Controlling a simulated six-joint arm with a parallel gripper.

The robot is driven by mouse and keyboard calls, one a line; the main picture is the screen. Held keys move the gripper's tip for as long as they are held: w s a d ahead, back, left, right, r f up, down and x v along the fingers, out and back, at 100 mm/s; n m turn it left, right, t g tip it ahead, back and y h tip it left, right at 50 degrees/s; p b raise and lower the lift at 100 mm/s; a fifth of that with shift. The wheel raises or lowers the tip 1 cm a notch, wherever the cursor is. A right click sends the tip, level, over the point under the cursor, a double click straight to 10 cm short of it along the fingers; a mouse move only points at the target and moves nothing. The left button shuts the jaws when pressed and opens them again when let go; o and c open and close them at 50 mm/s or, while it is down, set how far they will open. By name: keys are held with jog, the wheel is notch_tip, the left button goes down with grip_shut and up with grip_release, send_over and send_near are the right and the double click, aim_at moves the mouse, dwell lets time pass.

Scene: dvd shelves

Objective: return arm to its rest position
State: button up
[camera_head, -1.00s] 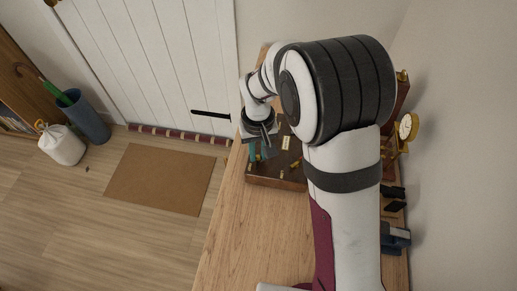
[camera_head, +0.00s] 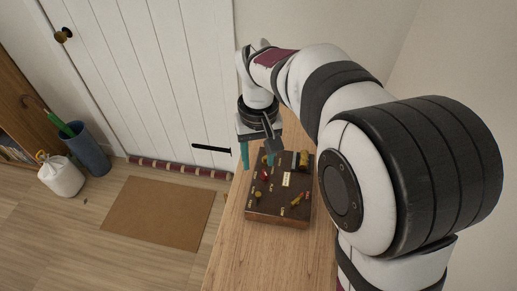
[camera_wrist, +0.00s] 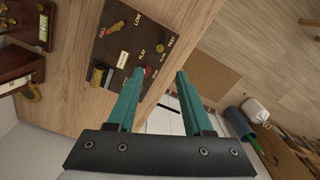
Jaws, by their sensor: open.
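My gripper (camera_head: 259,158) is open and empty in the head view, at the far left edge of a dark brown control box (camera_head: 277,209). The arm bends up and over the wooden table from the right. In the wrist view the two teal fingers of my gripper (camera_wrist: 160,74) stand apart with nothing between them. The control box (camera_wrist: 125,35) lies beyond them there, with brass levers, a red-tipped lever and small labels on its top. I cannot tell the exact gap between fingers and box.
The table (camera_head: 245,262) is bare in front of the box. A white door (camera_head: 140,70), brown mat (camera_head: 157,212) and blue umbrella bin (camera_head: 86,150) are at left. Dark wooden items (camera_wrist: 20,70) stand on the table's other side.

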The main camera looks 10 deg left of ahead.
notch_tip(320, 180, up, 3)
jog(key=shift+f, duration=0.15)
jog(key=s+d+r+m, duration=0.2)
jog(key=s+d+m, duration=0.2)
jog(key=s+d, duration=0.4)
jog(key=s+d+f+m+y, duration=0.1)
jog(key=s+d+f+m, duration=0.1)
jog(key=s, duration=0.5)
jog(key=s+d+f+m, duration=0.1)
jog(key=s+d+m, duration=0.3)
jog(key=s, duration=0.3)
jog(key=shift+s+f+y, duration=0.25)
jog(key=shift+f+y, duration=0.1)
jog(key=shift+y, duration=0.05)
